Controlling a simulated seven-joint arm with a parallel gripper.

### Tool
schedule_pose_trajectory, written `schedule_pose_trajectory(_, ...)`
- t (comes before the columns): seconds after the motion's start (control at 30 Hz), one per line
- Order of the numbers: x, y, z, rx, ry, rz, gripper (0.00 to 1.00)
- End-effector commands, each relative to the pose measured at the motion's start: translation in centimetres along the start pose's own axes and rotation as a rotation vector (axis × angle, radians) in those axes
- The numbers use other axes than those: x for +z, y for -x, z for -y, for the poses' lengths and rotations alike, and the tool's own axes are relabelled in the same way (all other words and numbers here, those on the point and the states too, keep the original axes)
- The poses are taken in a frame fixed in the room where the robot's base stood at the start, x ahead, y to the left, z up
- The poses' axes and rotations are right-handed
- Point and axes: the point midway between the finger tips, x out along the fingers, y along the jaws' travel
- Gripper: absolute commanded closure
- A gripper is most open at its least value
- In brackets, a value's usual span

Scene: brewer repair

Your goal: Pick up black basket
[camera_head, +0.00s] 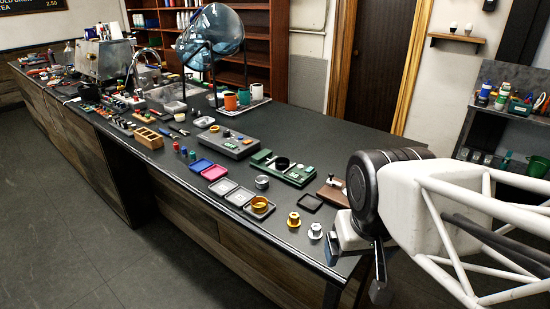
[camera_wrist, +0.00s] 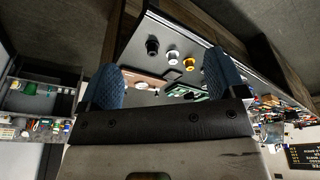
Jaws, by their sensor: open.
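The black basket (camera_wrist: 152,46) shows in the wrist view as a small dark round piece on the dark counter, beside a silver one (camera_wrist: 173,53) and a gold one (camera_wrist: 190,62). In the head view the gold basket (camera_head: 293,220) and silver basket (camera_head: 315,230) stand near the counter's front edge; I cannot make out the black one there, where my gripper blocks the counter right of them. My gripper (camera_head: 356,268) is open and empty at the counter's right front edge. In the wrist view its blue-padded fingers (camera_wrist: 163,75) stand apart, with the black basket some distance beyond them.
A black square tray (camera_head: 309,202), a wooden block with a handle (camera_head: 331,190) and a green device (camera_head: 284,168) lie behind the baskets. The counter's back right is clear.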

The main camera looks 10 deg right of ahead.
Motion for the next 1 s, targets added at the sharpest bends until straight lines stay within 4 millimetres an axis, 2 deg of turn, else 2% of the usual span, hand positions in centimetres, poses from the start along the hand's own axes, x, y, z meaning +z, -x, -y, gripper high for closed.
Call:
schedule_pose_trajectory(0.27, -0.4, 0.1, 0.0, 0.0, 0.006, 0.002, 0.11)
schedule_pose_trajectory(0.47, -2.6, 0.4, 0.1, -0.001, 0.044, 0.012, 0.11)
schedule_pose_trajectory(0.67, -6.9, 0.8, 0.4, -0.004, 0.118, 0.03, 0.11)
schedule_pose_trajectory(1.0, -15.6, 0.4, 1.0, -0.013, 0.272, 0.063, 0.11)
